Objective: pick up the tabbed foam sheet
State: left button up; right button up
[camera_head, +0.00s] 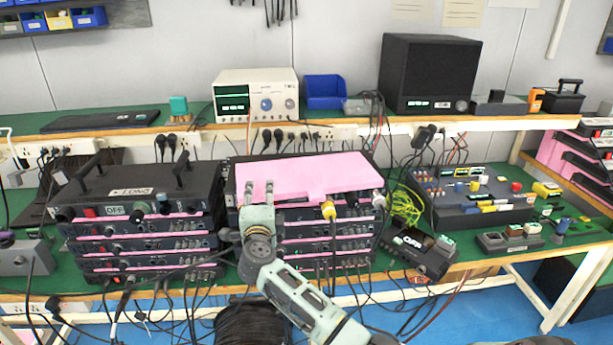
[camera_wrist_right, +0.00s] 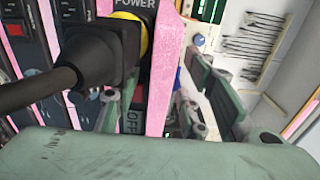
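The pink foam sheet (camera_head: 305,176) lies flat on top of the right-hand stack of black transceivers (camera_head: 330,232) in the head view. My right gripper (camera_head: 258,190) is at the sheet's front left edge. Its fingers look apart, with nothing clearly held between them; I cannot tell whether they touch the sheet. In the right wrist view, the green fingers (camera_wrist_right: 160,112) stand either side of a pink strip (camera_wrist_right: 165,75), beside a black plug with a yellow ring (camera_wrist_right: 100,50). My left gripper is not in view.
A left-hand transceiver stack (camera_head: 140,225) with pink layers stands beside. Cables hang from both stacks' fronts. A shelf (camera_head: 340,122) with an oscilloscope (camera_head: 255,93) runs behind. Green table (camera_head: 460,262) shows at the right.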

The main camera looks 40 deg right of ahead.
jog(key=shift+c, duration=0.3)
grip_shut()
jog(key=shift+r, duration=0.1)
